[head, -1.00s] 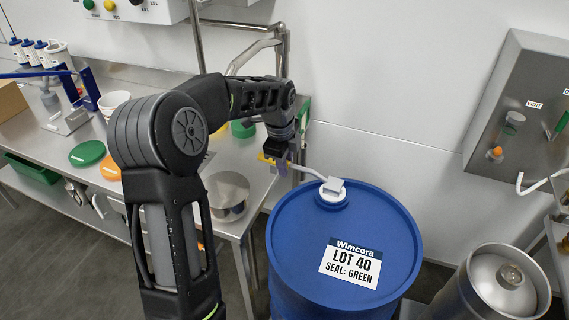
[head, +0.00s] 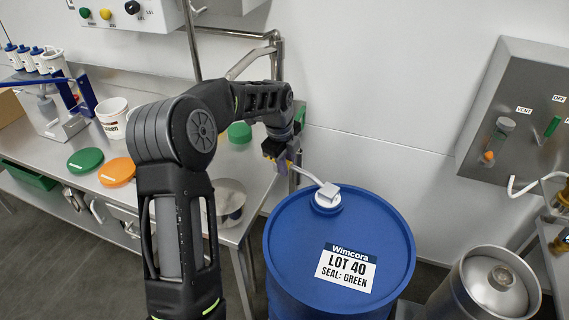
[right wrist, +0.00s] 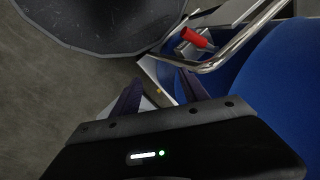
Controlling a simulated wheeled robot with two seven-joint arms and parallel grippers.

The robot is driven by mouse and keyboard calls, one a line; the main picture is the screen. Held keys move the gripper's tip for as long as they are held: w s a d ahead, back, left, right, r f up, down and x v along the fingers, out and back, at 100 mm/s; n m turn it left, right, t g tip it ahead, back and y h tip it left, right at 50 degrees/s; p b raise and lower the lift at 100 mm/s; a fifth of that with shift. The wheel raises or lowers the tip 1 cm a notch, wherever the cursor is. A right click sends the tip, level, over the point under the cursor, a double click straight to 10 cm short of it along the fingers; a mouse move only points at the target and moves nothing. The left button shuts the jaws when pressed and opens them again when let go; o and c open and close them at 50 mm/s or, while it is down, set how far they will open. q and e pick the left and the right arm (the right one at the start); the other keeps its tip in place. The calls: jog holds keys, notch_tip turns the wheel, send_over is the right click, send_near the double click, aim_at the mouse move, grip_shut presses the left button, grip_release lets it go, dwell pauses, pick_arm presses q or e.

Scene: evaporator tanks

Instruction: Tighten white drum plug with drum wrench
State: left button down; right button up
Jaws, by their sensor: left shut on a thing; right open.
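The blue drum (head: 305,245) stands right of centre in the head view, with a "LOT 40 SEAL: GREEN" label on its lid. The white drum plug (head: 327,204) is at the back of the lid. A pale drum wrench (head: 308,175) has its head over the plug, partly hiding it. My left gripper (head: 284,163) is shut on the wrench's handle end, behind and left of the drum. In the right wrist view, my right gripper (right wrist: 158,97) is open and empty, with the blue drum (right wrist: 285,85) to its right. My right arm does not show in the head view.
A steel bench (head: 75,145) at left holds a green lid (head: 85,160), an orange lid (head: 117,171) and a white tub (head: 112,117). A steel vessel (head: 492,285) stands right of the drum. A grey valve panel (head: 515,120) is on the right wall.

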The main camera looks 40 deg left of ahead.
pick_arm(q)
jog(key=shift+r, duration=0.1)
jog(key=shift+w+r+m+p, duration=0.1)
jog(key=shift+w+m+p, duration=0.2)
jog(key=shift+w+p, duration=0.15)
jog(key=shift+w+m, duration=0.3)
jog(key=shift+w, duration=0.05)
jog(key=shift+w+d+m+h+p, duration=0.2)
jog(key=shift+w+m+h+p, duration=0.1)
jog(key=shift+w+m+p, duration=0.45)
